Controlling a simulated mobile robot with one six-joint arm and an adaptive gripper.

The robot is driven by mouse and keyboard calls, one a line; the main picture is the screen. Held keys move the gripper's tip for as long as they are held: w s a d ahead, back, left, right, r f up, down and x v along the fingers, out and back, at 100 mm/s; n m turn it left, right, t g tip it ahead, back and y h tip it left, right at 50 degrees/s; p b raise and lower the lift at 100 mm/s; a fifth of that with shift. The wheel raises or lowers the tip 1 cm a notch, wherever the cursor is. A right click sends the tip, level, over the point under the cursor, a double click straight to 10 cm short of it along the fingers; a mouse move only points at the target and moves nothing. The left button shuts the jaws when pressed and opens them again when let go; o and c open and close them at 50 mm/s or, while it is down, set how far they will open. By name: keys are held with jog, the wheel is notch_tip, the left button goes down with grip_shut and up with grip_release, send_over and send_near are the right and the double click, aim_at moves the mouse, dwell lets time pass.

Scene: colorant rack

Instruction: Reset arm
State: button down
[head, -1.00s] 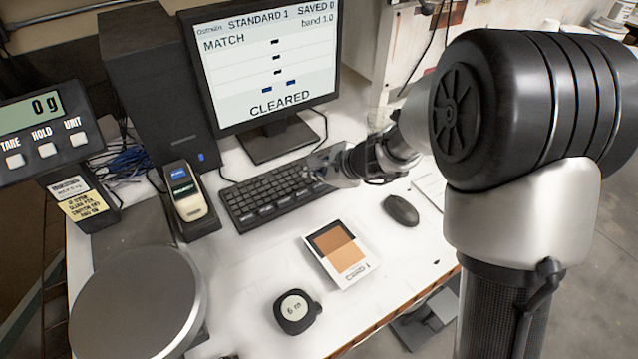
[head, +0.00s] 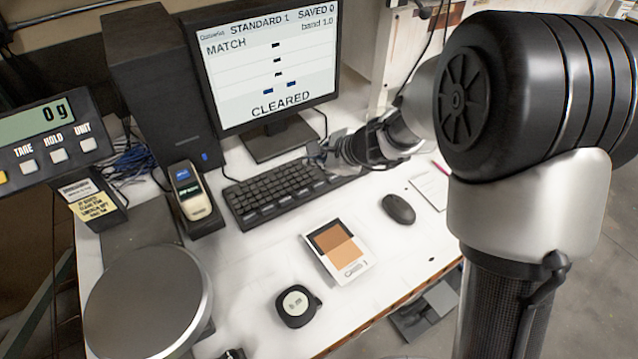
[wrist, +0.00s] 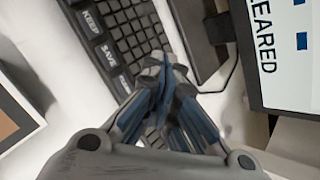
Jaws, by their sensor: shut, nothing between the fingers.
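My gripper (wrist: 163,90) is shut and empty in the wrist view, its fingers together above the keyboard's edge. In the head view my gripper (head: 322,152) is small, above the right end of the black keyboard (head: 270,195) and in front of the monitor. The keyboard also shows in the wrist view (wrist: 130,35), with keys marked KEEP and SAVE. The monitor (head: 265,60) reads STANDARD 1, SAVED 0, MATCH and CLEARED.
A colour card (head: 338,251), a mouse (head: 398,209) and a round black gauge (head: 296,306) lie on the white desk. A handheld device (head: 190,192) stands in a dock at left. A round scale plate (head: 148,300) is at front left; its display (head: 40,125) reads 0 g.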

jog(key=s+d+r+n+g, duration=0.1)
jog(key=s+d+r+n, duration=0.2)
jog(key=s+r+n, duration=1.05)
jog(key=s+d+n+h, duration=0.2)
jog(key=s+d+h, duration=0.1)
jog(key=s+d, duration=0.4)
jog(key=s+d+f+n+h, duration=0.1)
jog(key=s+d+n+h, duration=0.1)
jog(key=s+d, duration=0.5)
jog(key=s+h, duration=0.1)
jog(key=s, duration=0.4)
jog(key=shift+s+d+g+h, duration=0.15)
jog(key=shift+s+g+h, duration=0.15)
jog(key=shift+s+g, duration=0.1)
jog(key=shift+w, duration=0.1)
